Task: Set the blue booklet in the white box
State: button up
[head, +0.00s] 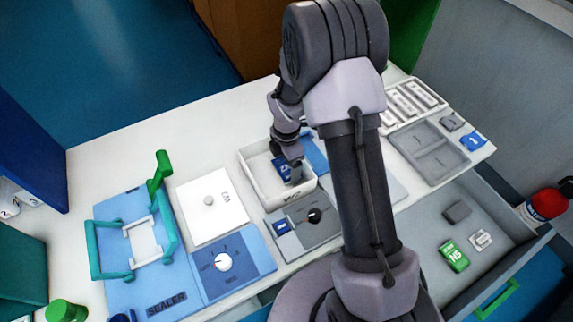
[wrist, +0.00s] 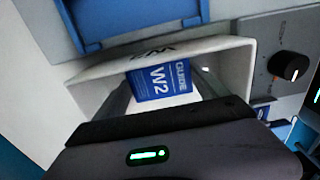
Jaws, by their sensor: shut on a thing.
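The blue booklet (head: 281,169) is upright between the fingers of my gripper (head: 291,177). My gripper is shut on it and points down into the white box (head: 252,184). The box's rim (wrist: 105,68) surrounds the booklet in that view. I cannot tell whether the booklet touches the box floor.
A grey panel with a black knob (head: 314,216) stands close in front of the box. A white lidded plate (head: 209,205) and the blue sealer (head: 127,289) are to the left. A grey tray (head: 430,158) is to the right. An open drawer (head: 437,225) holds a green box (head: 454,256).

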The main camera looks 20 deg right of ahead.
jog(key=shift+f, duration=0.15)
jog(key=o, duration=1.3)
jog(key=shift+c, duration=0.2)
notch_tip(320, 180, up, 12)
jog(key=p, duration=0.4)
notch_tip(320, 180, up, 12)
jog(key=m+t, duration=0.2)
jog(key=m, duration=0.5)
send_over(287, 167)
jog(key=s+a, duration=0.2)
jog(key=s, duration=0.2)
jog(key=s+a+r+m+t+y, duration=0.1)
jog(key=s+r+m+t, duration=0.1)
jog(key=s+r+m, duration=0.3)
jog(key=s+a+r+m+t+y, duration=0.1)
jog(key=s+r+m, duration=0.5)
jog(key=s+m, duration=0.6)
jog(key=shift+s+a+r+m+t, duration=0.15)
jog(key=shift+s+a+m+t, duration=0.2)
jog(key=shift+s+a, duration=0.45)
